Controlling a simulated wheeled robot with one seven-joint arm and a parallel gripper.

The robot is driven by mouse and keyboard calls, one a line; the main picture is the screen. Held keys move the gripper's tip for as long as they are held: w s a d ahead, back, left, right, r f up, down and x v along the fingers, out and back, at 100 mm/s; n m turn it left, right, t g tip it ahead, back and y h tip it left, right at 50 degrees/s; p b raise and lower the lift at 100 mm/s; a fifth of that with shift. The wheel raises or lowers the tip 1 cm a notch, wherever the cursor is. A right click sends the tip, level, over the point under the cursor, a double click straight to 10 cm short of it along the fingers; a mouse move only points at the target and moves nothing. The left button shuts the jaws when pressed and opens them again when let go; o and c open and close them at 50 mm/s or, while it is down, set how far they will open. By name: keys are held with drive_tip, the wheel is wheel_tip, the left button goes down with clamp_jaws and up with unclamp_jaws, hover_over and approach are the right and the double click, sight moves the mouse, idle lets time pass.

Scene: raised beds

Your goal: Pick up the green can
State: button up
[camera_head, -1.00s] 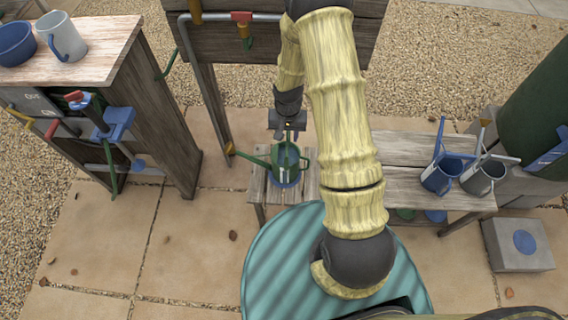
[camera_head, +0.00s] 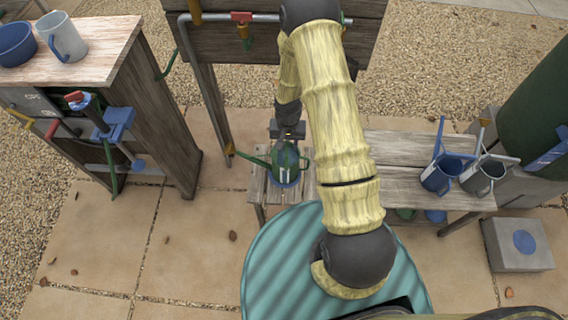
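The green can (camera_head: 285,158) is a watering can with a spout to the left.
Two more cans, one blue (camera_head: 441,175) and one grey (camera_head: 484,176), stand on the wooden bench (camera_head: 395,150) to the right. A wooden cabinet (camera_head: 150,110) is at the left, bearing a blue bowl (camera_head: 15,43) and a grey mug (camera_head: 62,38). A board stands behind my arm.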

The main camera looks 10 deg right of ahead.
drive_tip(key=shift+f, duration=0.25)
idle(0.3)
clamp_jaws()
